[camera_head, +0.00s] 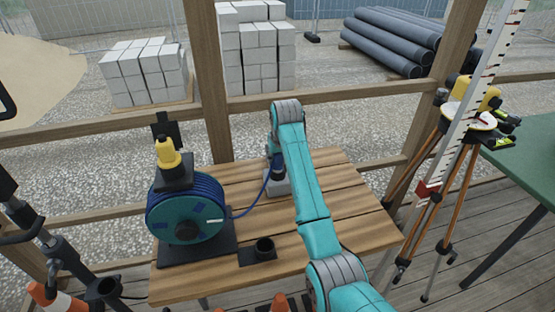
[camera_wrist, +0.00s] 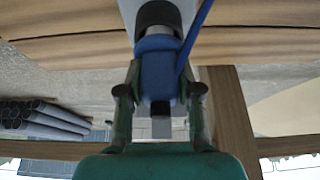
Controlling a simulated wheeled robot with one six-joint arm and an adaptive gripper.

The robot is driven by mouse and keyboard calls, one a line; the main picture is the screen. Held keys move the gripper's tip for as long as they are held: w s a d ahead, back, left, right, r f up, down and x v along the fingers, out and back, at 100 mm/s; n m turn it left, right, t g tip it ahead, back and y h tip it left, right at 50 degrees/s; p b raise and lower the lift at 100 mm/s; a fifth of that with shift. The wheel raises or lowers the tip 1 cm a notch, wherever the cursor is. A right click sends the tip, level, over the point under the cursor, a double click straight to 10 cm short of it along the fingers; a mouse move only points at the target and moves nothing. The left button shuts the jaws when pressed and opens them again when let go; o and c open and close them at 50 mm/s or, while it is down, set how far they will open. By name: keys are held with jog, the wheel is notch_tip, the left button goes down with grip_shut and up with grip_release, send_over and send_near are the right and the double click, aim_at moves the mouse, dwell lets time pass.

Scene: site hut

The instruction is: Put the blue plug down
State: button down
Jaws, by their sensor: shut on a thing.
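The blue plug (camera_wrist: 157,62) is between the two fingers of my gripper (camera_wrist: 160,84), which is shut on it. In the wrist view its end meets a dark ring on a pale grey part (camera_wrist: 127,10); I cannot tell whether it is seated there. In the head view my gripper is mostly hidden behind my arm, above a grey block (camera_head: 279,188) on the wooden table (camera_head: 350,215). A blue cable (camera_head: 250,207) runs from the plug to the blue cable reel (camera_head: 187,215) at the table's left.
A yellow device (camera_head: 167,153) sits on top of the reel. Wooden posts and rails (camera_head: 210,90) stand behind the table. A tripod (camera_head: 455,165) and a white staff (camera_head: 470,105) stand at right, beside a green table (camera_head: 525,165). The table's right part is clear.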

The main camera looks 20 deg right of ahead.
jog(key=shift+f, duration=0.35)
jog(key=shift+f, duration=0.3)
jog(key=c, duration=0.8)
grip_release()
jog(key=shift+o, duration=0.2)
jog(key=shift+r, duration=0.1)
jog(key=shift+r, duration=0.3)
jog(key=v, duration=1.1)
jog(key=shift+s+r, duration=0.15)
jog(key=shift+r, duration=0.25)
